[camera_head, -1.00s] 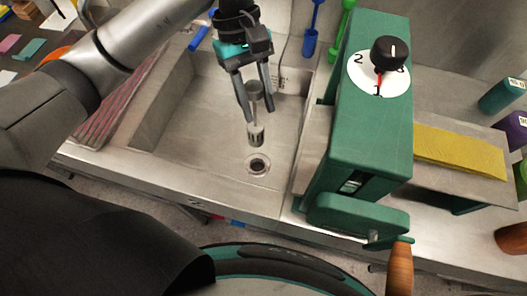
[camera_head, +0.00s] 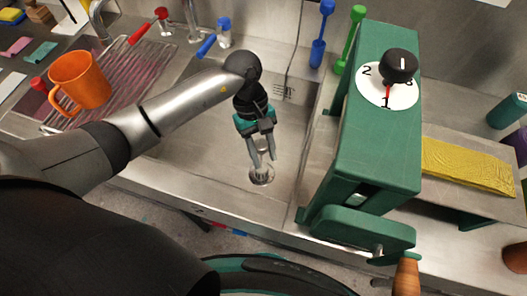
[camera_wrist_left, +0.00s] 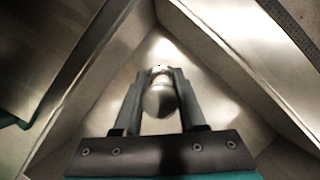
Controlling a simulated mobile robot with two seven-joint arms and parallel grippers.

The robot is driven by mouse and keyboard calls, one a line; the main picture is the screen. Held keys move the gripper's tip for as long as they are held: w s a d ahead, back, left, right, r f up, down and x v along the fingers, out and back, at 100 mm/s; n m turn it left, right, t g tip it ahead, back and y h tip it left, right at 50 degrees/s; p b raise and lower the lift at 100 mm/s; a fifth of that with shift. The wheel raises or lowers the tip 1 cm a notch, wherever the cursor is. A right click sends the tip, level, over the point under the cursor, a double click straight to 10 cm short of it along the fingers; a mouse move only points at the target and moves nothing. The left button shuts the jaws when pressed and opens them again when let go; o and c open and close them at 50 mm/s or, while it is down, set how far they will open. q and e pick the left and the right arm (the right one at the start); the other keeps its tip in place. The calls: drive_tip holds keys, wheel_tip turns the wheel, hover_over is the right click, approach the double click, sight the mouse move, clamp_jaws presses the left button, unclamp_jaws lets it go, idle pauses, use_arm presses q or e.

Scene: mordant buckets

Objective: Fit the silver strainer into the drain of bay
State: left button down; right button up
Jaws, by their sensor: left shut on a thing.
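The silver strainer (camera_head: 262,170) is between the fingertips of my left gripper (camera_head: 263,163) at the drain (camera_head: 263,179) of the sink bay (camera_head: 220,192) in the head view. My left gripper is shut on it and points down. In the left wrist view the strainer's rounded silver top (camera_wrist_left: 160,99) shows between the two fingers (camera_wrist_left: 160,85). The fingers and strainer cover much of the drain, so I cannot tell how deep the strainer sits. My right gripper is not in view.
A green machine (camera_head: 372,150) with a dial and wooden-handled crank stands right of the bay. An orange mug (camera_head: 80,80) stands on a striped rack (camera_head: 145,75) at left. A yellow cloth (camera_head: 467,166) lies at right. Sink walls surround my gripper.

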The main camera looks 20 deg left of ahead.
use_arm(q)
drive_tip(key=shift+f+b, duration=0.2)
drive_tip(key=shift+b, duration=0.1)
drive_tip(key=shift+c, duration=2.4)
unclamp_jaws()
drive_tip(key=shift+r, duration=0.1)
drive_tip(key=shift+r+p, duration=0.25)
drive_tip(key=shift+p, duration=0.2)
drive_tip(key=b+v, duration=0.1)
drive_tip(key=v, duration=1.1)
drive_tip(key=shift+f, duration=0.1)
